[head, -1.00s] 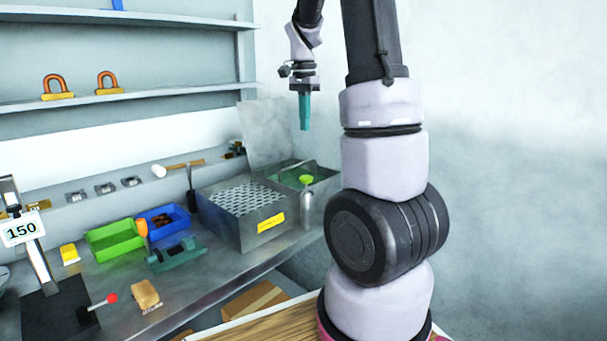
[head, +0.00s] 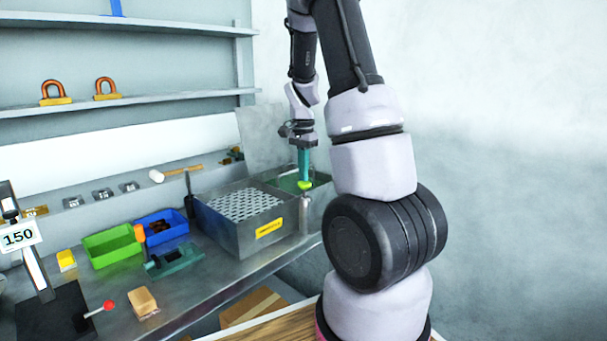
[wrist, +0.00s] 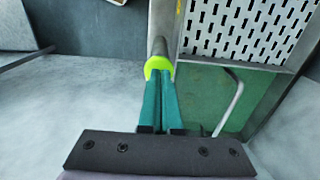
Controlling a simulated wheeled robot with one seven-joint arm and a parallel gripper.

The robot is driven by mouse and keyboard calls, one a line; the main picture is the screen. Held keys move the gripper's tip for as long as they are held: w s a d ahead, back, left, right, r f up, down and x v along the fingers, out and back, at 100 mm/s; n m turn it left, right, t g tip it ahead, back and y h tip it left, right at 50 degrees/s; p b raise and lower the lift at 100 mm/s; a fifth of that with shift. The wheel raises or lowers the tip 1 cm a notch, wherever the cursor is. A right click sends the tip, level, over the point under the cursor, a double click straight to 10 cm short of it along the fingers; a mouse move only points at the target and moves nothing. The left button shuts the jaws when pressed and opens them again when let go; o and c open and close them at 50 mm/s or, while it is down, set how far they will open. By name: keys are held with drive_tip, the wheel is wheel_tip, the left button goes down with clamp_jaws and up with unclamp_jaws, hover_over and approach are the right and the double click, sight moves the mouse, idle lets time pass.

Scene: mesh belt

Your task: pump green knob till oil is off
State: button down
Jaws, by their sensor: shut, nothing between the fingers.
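The green knob (head: 304,185) sits on top of a pale cylinder at the front right of a metal box. It also shows in the wrist view (wrist: 158,66), with the grey cylinder (wrist: 159,45) beyond it. My gripper (head: 304,177) points down with its teal fingers shut and empty. Its fingertips are right at the top of the knob; in the wrist view the gripper (wrist: 160,78) overlaps the knob's edge. I cannot tell whether they press on it. The box has a perforated tray (head: 243,204) and a green-floored compartment (wrist: 205,95). No oil can be made out clearly.
A bent metal handle (wrist: 231,100) rises in the green compartment near my fingers. Green (head: 112,245) and blue (head: 162,224) bins, a teal vise (head: 174,258) and a tan block (head: 142,301) stand on the bench to the left. The wall is at the right.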

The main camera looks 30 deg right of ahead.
sight(303, 183)
drive_tip(key=shift+f, duration=0.25)
drive_tip(key=shift+s+f, duration=0.1)
drive_tip(key=shift+f, duration=1.3)
wheel_tip(303, 183, up, 14)
drive_tip(key=shift+w+r, duration=0.2)
idle(1.1)
drive_tip(key=shift+a, duration=0.1)
